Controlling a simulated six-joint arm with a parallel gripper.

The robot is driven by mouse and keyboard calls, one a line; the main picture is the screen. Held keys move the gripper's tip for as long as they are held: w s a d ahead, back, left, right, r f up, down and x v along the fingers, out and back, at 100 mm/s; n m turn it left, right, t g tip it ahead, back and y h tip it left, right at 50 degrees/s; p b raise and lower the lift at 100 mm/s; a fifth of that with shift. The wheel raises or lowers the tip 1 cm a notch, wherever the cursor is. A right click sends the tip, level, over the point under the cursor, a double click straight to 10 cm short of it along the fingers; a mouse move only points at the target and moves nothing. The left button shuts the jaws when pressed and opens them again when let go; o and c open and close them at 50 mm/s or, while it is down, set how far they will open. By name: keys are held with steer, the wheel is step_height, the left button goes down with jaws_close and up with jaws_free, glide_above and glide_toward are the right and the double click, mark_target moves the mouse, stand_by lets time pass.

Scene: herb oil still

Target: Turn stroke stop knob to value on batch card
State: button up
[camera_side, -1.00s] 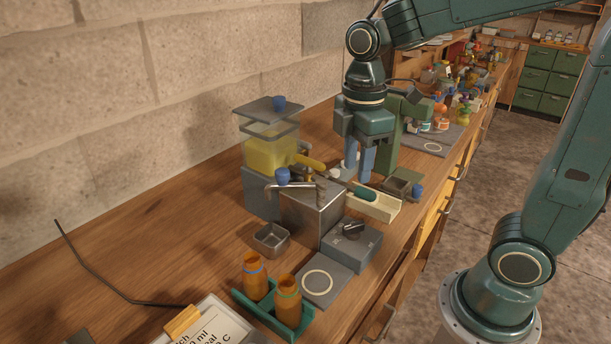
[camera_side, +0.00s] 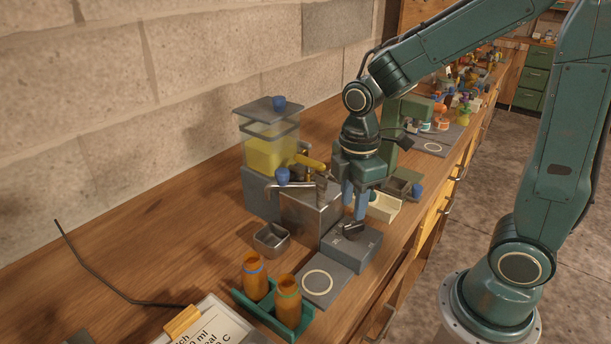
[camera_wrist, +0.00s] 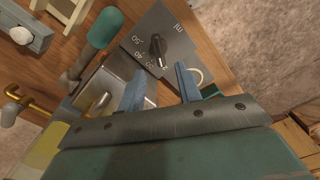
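The stroke stop knob (camera_side: 352,228) is small and black, on top of a grey box (camera_side: 345,252) at the bench front. In the wrist view, the knob (camera_wrist: 157,48) sits on a dark dial plate (camera_wrist: 172,40) with white numbers and "ml"; a 50 seems readable, but the pointer setting is unclear. My gripper (camera_side: 354,214) points down just above the knob. In the wrist view, its blue fingers (camera_wrist: 158,80) are apart with nothing between them. The batch card (camera_side: 215,325) lies at bottom left, cropped; only "0 ml" of its value shows.
A steel block (camera_side: 310,212) and a yellow-filled tank (camera_side: 267,155) stand left of my gripper. Orange bottles (camera_side: 288,300) in a green rack and a ringed grey pad (camera_side: 322,284) are in front. A cream tray (camera_side: 384,208) lies close behind.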

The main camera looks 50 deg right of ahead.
mark_target(351, 225)
steer(key=shift+f, duration=2.75)
jaws_close()
